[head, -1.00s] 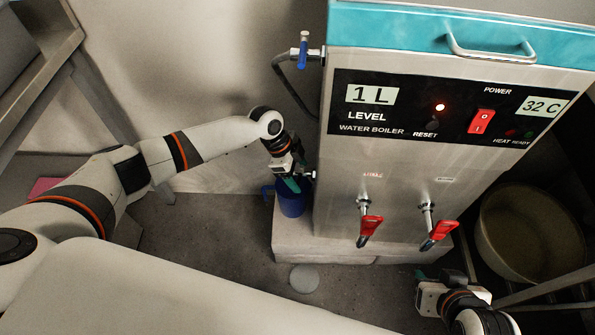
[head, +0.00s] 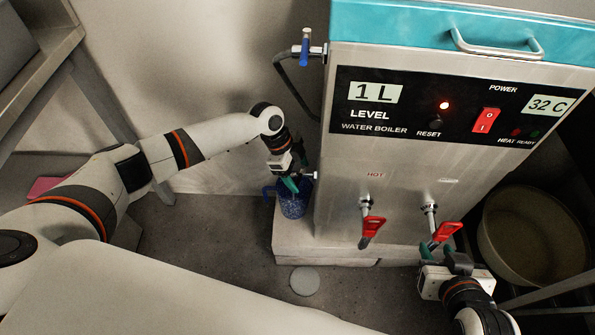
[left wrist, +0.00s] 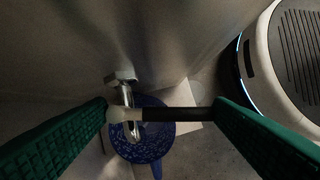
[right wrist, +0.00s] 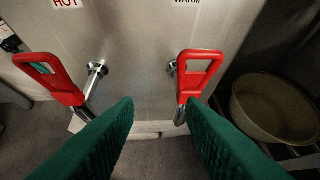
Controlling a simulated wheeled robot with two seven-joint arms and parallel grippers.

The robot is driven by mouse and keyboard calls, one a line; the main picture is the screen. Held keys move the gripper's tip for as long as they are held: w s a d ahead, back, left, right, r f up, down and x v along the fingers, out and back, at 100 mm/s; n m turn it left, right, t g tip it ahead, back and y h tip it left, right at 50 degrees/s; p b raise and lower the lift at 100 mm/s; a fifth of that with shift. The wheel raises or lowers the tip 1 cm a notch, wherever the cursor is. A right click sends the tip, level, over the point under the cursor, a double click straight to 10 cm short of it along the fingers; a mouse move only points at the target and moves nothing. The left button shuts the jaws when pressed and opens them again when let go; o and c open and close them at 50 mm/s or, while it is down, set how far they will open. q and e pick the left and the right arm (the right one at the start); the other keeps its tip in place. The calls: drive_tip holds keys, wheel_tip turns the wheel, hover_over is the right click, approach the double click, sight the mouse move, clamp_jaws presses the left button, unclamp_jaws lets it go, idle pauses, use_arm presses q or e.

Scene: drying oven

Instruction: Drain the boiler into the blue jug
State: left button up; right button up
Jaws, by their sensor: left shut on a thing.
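The blue jug (head: 293,205) stands on the ledge at the boiler's left side; it now looks speckled. In the left wrist view the jug (left wrist: 157,130) is right below the metal drain spout (left wrist: 127,98). My left gripper (head: 290,178) is shut on the drain tap's dark lever (left wrist: 170,115), which spans between its fingers. The steel boiler (head: 345,205) reads 1 L and 32 C. My right gripper (head: 442,254) is open and empty, just below the right red tap (head: 447,231). That red tap handle also shows in the right wrist view (right wrist: 184,75).
The left red tap (head: 372,228) marked HOT is on the boiler front. A large pot (head: 530,235) stands at the right by a metal rack. A blue-handled valve (head: 305,48) with a hose sits at the boiler's upper left. The floor in front is mostly clear, with one round grey disc (head: 304,281).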

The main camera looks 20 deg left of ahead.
use_arm(q)
drive_tip(key=shift+a+m+b, duration=0.15)
drive_tip(key=shift+m+b, duration=0.15)
drive_tip(key=shift+m, duration=0.1)
use_arm(e)
drive_tip(key=shift+w+a+r+t+y, duration=0.2)
drive_tip(key=shift+w+a+r+t, duration=0.1)
drive_tip(key=shift+w+r+t, duration=0.25)
drive_tip(key=shift+w+a+r+t+y, duration=0.2)
drive_tip(key=shift+w+a+r+t, duration=0.05)
drive_tip(key=shift+w+r+t, duration=0.25)
use_arm(q)
drive_tip(key=shift+w+m+b, duration=0.1)
drive_tip(key=shift+m+b, duration=0.2)
drive_tip(key=shift+w+a+m+g+b, duration=0.1)
drive_tip(key=shift+a+m+g+b, duration=0.25)
drive_tip(key=shift+m+b, duration=0.35)
drive_tip(key=shift+w+a+m+g+b, duration=0.1)
drive_tip(key=shift+m+g+b, duration=0.4)
drive_tip(key=shift+m, duration=0.2)
use_arm(e)
wheel_tip(320, 180, up, 11)
drive_tip(key=w+a+t+y, duration=0.2)
drive_tip(key=t, duration=0.6)
drive_tip(key=shift+w+a, duration=0.15)
drive_tip(key=shift+w, duration=0.15)
drive_tip(key=shift+f, duration=0.1)
